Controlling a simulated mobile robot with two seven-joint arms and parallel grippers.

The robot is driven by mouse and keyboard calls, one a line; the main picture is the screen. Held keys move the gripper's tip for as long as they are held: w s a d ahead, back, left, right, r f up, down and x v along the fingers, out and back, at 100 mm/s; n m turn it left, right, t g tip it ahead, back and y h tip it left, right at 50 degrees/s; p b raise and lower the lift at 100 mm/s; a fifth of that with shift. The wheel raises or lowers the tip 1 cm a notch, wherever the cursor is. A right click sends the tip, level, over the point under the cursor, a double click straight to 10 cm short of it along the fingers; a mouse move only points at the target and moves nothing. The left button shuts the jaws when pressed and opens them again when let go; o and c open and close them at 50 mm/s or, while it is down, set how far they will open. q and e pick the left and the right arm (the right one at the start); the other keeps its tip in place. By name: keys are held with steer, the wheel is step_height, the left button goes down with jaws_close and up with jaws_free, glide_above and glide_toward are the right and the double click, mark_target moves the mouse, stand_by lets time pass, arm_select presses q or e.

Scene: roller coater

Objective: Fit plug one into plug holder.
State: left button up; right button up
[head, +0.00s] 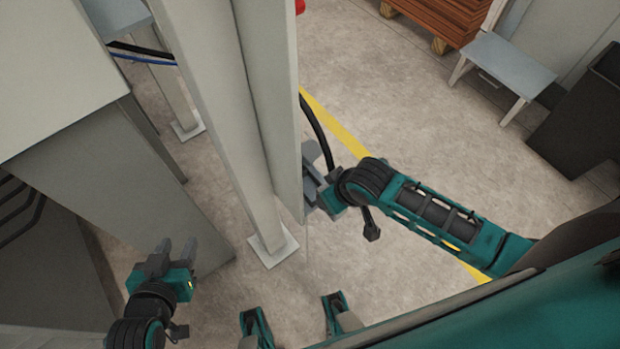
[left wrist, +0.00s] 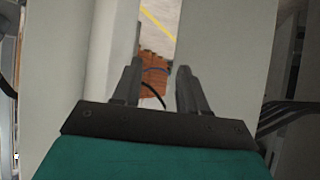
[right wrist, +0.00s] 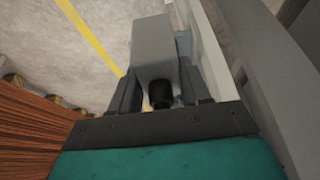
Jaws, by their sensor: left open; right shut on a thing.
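My right gripper (head: 314,186) is shut on a grey block-shaped plug (right wrist: 153,45), beside the right face of a tall pale post (head: 255,120). In the right wrist view the plug sits between the fingers, with a round black cable end facing the palm. In the head view the plug (head: 311,152) is partly hidden by the gripper and post. I cannot tell whether it is plug one. My left gripper (head: 174,258) is open and empty at the lower left; its spread fingers also show in the left wrist view (left wrist: 157,88). I cannot make out the plug holder.
A black cable (head: 318,125) hangs beside the post near my right gripper. A large grey cabinet (head: 60,75) fills the left. A grey table (head: 492,65), a dark bin (head: 590,125) and stacked brown boards (head: 445,18) stand at the back right. Floor between is clear.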

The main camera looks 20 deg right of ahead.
steer(key=w+a, duration=0.1)
steer(key=w, duration=0.3)
steer(key=w+a+b, duration=0.1)
steer(key=w, duration=0.1)
steer(key=shift+w+a, duration=0.3)
steer(key=shift+w, duration=0.1)
steer(key=x, duration=0.1)
steer(key=b+x, duration=0.1)
steer(key=x, duration=0.1)
steer(key=shift+s+f, duration=0.15)
steer(key=shift+s, duration=0.1)
arm_select(q)
steer(key=shift+w+d+f+h, duration=0.3)
steer(key=shift+w+d, duration=0.2)
arm_select(e)
steer(key=shift+d+f, duration=0.1)
steer(key=shift+f, duration=0.1)
steer(key=shift+f, duration=0.1)
steer(key=o, duration=1.3)
steer(key=shift+c, duration=0.2)
